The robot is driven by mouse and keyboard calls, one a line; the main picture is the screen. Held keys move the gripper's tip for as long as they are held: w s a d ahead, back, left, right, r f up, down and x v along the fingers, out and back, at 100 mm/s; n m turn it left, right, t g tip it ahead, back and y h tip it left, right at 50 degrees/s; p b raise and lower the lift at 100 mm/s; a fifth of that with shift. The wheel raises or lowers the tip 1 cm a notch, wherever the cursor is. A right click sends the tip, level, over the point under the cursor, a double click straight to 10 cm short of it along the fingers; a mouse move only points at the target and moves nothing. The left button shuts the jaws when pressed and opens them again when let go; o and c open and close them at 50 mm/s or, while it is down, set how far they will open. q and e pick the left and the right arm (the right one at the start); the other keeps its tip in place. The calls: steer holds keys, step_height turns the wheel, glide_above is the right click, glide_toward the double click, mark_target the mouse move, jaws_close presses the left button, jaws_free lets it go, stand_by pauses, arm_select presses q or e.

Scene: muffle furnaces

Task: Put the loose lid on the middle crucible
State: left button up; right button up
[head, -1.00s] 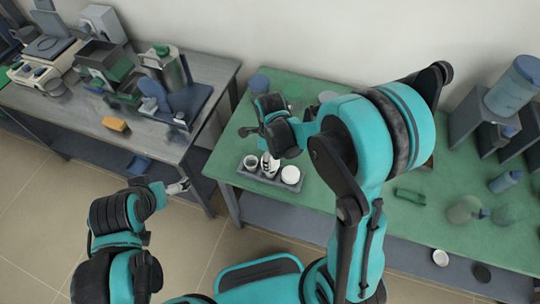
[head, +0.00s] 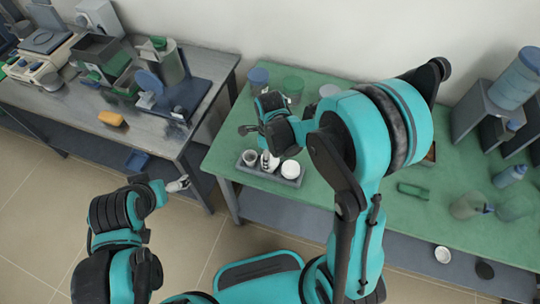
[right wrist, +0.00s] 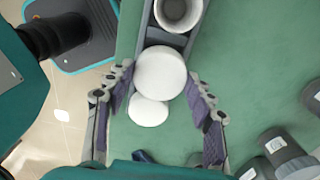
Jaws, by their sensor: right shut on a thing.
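A grey tray (head: 248,170) on the green table holds a row of crucibles. The left crucible (head: 250,158) is open; the right one has a white round top (head: 290,169). My right gripper (head: 275,135) hangs over the tray. In the right wrist view my right gripper's fingertips (right wrist: 160,76) flank a white lid (right wrist: 160,66). This hides what is under it, so I cannot tell whether it touches the middle crucible. An open crucible (right wrist: 178,12) and a smaller white disc (right wrist: 148,112) show beside it. My left gripper (head: 178,185) is away from the tray; its jaws are unclear.
Jars, including a blue-grey one (head: 258,78), stand behind the tray. A green block (head: 413,191) lies to the right. A metal bench (head: 60,115) with instruments and a yellow block (head: 111,118) is at the left. My right arm covers much of the green table.

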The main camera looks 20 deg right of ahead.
steer(key=shift+f, duration=0.3)
steer(key=shift+f+b, duration=0.3)
steer(key=shift+b, duration=0.25)
steer(key=shift+f+b, duration=0.45)
stand_by(0.4)
steer(key=o, duration=1.4)
steer(key=shift+r, duration=0.1)
steer(key=shift+r+p, duration=2.65)
steer(key=shift+r, duration=0.85)
